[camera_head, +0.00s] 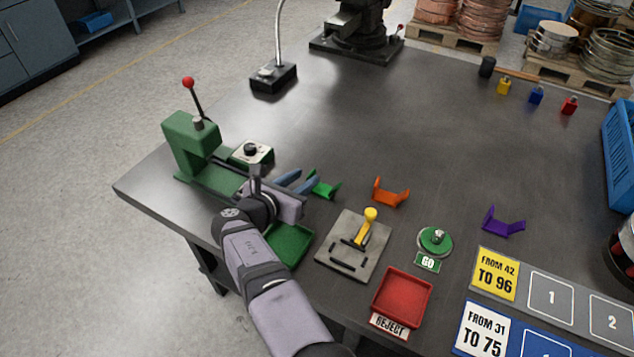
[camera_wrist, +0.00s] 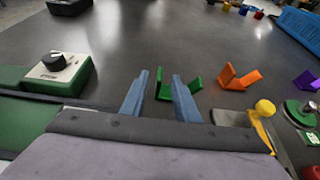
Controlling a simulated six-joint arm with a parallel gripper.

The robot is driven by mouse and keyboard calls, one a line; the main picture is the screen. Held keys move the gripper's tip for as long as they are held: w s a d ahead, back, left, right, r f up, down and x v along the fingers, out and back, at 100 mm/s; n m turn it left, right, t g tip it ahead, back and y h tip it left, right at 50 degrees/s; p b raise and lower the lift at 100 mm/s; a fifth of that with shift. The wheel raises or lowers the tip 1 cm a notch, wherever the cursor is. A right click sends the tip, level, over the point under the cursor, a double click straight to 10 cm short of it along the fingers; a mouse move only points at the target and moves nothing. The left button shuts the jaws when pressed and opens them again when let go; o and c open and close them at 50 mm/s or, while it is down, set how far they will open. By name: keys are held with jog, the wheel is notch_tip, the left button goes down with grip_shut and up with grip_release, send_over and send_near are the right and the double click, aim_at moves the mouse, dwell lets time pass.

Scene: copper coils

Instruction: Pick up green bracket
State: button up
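In the wrist view the green bracket (camera_wrist: 165,91) shows beyond and between my fingers, with one upright end (camera_wrist: 195,84) just right of the right finger. In the wrist view the gripper (camera_wrist: 160,90) partly hides the bracket. I cannot tell whether a finger touches it.
An orange bracket (camera_head: 391,193) lies right of the green one, and a purple bracket (camera_head: 502,222) farther right. A green press (camera_head: 190,150) stands left of my gripper. A yellow-handled lever plate (camera_head: 354,246), green tray (camera_head: 290,246) and red tray (camera_head: 402,297) are in front. The table centre is clear.

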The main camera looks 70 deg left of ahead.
jog(key=shift+x, duration=1.05)
grip_shut()
jog(key=shift+r, duration=0.1)
